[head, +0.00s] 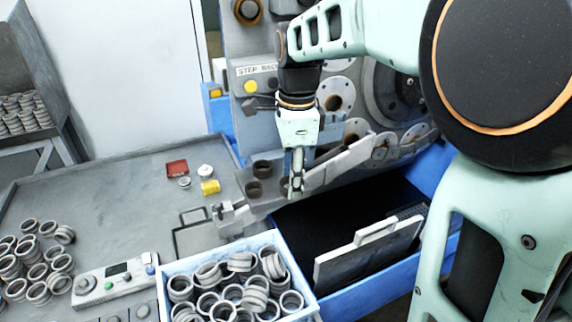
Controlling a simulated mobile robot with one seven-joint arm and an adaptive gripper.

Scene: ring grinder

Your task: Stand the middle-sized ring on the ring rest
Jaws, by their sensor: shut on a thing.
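My gripper (294,186) points down over the grey ledge in front of the grinder. Its fingers are shut on a dark ring (286,188), which they partly hide. Two other dark rings stand to its left, one farther back (262,169) and one nearer (253,188). At this size I cannot tell for sure which ring is the middle-sized one, or whether the held ring touches the ledge. A small metal bracket (232,214) sits left of and nearer than the gripper; I cannot tell whether it is the ring rest.
A blue-edged white bin (166,284) full of metal rings stands in front. A dark open trough with a blue rim (370,283) lies right of it, with a grey handled plate (366,256) upright there. The grinder (340,95) rises behind. The left bench (125,215) has free room.

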